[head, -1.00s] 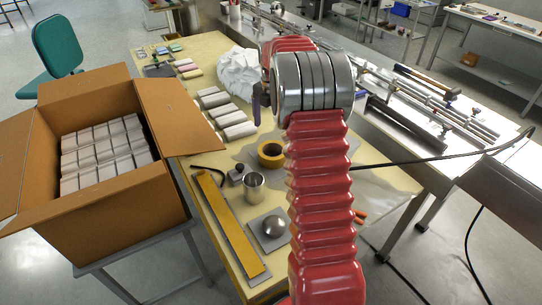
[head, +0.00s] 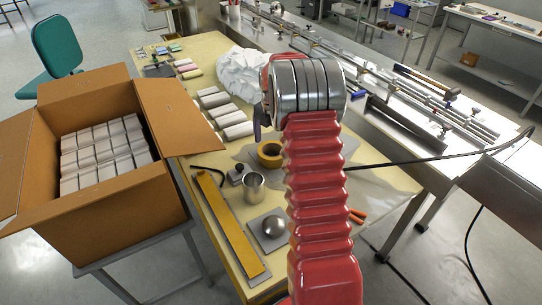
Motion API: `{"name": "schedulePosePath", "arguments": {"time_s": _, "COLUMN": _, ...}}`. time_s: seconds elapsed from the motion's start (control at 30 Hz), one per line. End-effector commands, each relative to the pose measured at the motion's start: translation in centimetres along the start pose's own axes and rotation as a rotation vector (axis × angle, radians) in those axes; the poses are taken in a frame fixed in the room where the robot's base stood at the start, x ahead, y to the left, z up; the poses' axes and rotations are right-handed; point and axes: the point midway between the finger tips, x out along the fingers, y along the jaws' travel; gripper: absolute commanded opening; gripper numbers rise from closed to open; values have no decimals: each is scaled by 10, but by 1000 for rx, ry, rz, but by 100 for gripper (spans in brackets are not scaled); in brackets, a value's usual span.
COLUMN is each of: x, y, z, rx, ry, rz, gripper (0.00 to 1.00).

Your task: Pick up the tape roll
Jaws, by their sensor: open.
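The tape roll (head: 269,163) is a yellow ring lying flat on the table, just left of my red arm, with its hole facing up. My gripper (head: 257,130) shows only as a narrow purple-grey part hanging down at the left of the arm's banded metal joint. It looks to be above and a little left of the roll, apart from it. The rest of the gripper is hidden behind the joint. The jaws are open and nothing shows in them.
A metal cup (head: 253,187), a domed metal piece on a plate (head: 272,228) and a long yellow strip (head: 228,222) lie nearer on the table. White wrapped packs (head: 231,117) and a crumpled white sheet (head: 240,70) lie beyond. An open carton (head: 160,195) stands at left.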

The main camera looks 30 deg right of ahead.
Motion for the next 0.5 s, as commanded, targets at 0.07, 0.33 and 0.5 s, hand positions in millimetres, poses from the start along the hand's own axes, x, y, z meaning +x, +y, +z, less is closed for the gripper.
{"name": "schedulePosePath", "arguments": {"time_s": 0.07, "x": 12, "y": 0, "z": 0, "rx": 0, "ry": 2, "rz": -2, "gripper": 100}}
{"name": "schedulePosePath", "arguments": {"time_s": 0.33, "x": 38, "y": 0, "z": 1, "rx": 0, "ry": 0, "rz": 0, "gripper": 100}}
{"name": "schedulePosePath", "arguments": {"time_s": 0.5, "x": 39, "y": 0, "z": 1, "rx": 0, "ry": -1, "rz": 0, "gripper": 100}}
